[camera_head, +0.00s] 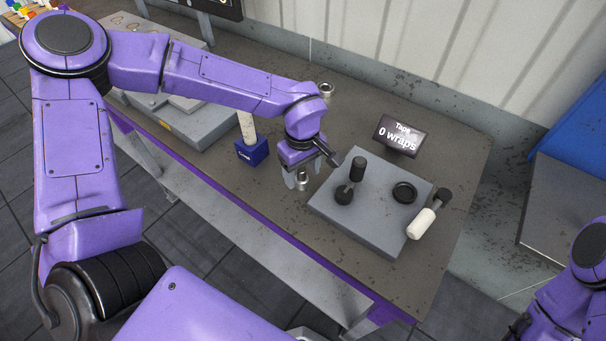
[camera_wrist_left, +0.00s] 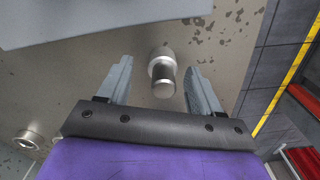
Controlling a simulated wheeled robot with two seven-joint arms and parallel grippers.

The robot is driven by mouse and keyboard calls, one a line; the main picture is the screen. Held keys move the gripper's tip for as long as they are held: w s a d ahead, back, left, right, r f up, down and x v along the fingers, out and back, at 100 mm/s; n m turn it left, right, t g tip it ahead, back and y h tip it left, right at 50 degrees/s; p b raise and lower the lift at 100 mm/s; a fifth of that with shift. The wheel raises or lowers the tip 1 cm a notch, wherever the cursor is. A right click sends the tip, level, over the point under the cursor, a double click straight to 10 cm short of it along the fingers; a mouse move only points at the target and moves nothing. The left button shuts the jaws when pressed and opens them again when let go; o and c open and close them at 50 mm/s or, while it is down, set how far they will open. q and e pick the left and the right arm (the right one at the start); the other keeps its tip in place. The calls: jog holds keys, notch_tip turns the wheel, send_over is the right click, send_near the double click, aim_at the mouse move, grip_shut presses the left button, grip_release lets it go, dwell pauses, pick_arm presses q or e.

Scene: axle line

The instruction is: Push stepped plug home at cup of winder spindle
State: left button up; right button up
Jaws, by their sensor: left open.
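My left gripper (camera_head: 303,181) is open over the table, just left of the grey winder plate (camera_head: 378,225). A small metal stepped plug (camera_head: 302,183) stands by its fingertips. In the left wrist view the plug (camera_wrist_left: 162,72) shows between the two spread fingers of the gripper (camera_wrist_left: 161,82), with gaps on both sides. It has a wide bright collar and a narrower dark section with a pale end. The plate carries a black upright post (camera_head: 351,180) and a black ring (camera_head: 404,192). I cannot tell which part is the spindle's cup. My right gripper is outside the view.
A sign (camera_head: 401,134) reads "Tape 0 wraps". A blue block (camera_head: 252,152) with a pale cylinder stands left of my gripper. A metal ring-like part (camera_head: 326,90) stands behind.

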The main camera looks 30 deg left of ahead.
pick_arm(q)
jog(key=shift+f, duration=0.65)
jog(key=shift+s+a+f, duration=0.15)
grip_shut()
